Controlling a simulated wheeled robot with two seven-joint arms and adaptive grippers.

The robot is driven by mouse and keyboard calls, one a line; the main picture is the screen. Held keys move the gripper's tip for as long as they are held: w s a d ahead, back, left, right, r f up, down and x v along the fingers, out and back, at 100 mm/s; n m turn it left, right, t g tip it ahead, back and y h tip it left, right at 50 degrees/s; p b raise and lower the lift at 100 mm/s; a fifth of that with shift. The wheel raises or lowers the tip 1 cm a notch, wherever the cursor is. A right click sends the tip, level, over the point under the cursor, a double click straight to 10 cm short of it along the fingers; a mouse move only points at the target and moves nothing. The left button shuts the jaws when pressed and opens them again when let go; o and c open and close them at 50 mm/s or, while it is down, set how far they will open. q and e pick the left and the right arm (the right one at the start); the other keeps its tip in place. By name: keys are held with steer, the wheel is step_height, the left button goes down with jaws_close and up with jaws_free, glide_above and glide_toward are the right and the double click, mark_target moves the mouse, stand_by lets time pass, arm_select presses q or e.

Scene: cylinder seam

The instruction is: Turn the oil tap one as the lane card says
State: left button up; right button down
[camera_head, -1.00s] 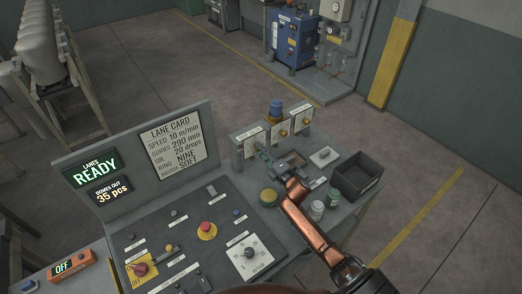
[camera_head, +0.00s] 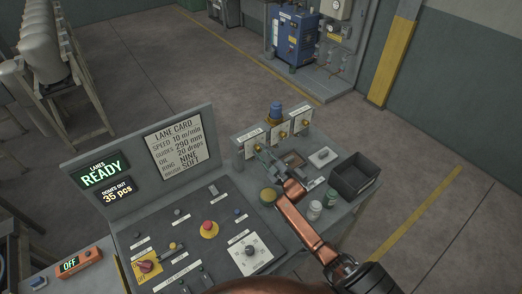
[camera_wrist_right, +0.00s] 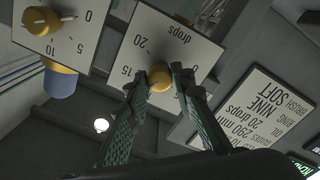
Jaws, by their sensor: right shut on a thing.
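The lane card (camera_head: 178,139) reads "OIL 20 drops" and also shows in the right wrist view (camera_wrist_right: 262,108). Three white dial plates with yellow knobs stand at the back of the bench. My right gripper (camera_head: 259,152) is at the leftmost dial plate (camera_head: 252,144). In the right wrist view the fingers of my right gripper (camera_wrist_right: 165,80) are shut on the yellow knob (camera_wrist_right: 159,75) of a dial plate (camera_wrist_right: 148,40) marked "drops", with 15 and 20 readable. The knob's pointer is hard to make out. My left gripper is out of view.
A neighbouring yellow knob (camera_wrist_right: 41,20) is close by in the wrist view.

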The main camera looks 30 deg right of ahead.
steer(key=m+p, duration=0.2)
steer(key=m, duration=0.3)
steer(key=shift+m, duration=0.4)
steer(key=m+p, duration=0.2)
steer(key=m, duration=0.6)
steer(key=shift+m+g, duration=0.3)
steer(key=shift+m, duration=2)
steer(key=c, duration=1.7)
jaws_free()
steer(key=shift+o, duration=0.2)
steer(key=shift+s+d, duration=0.1)
steer(key=shift+s, duration=0.05)
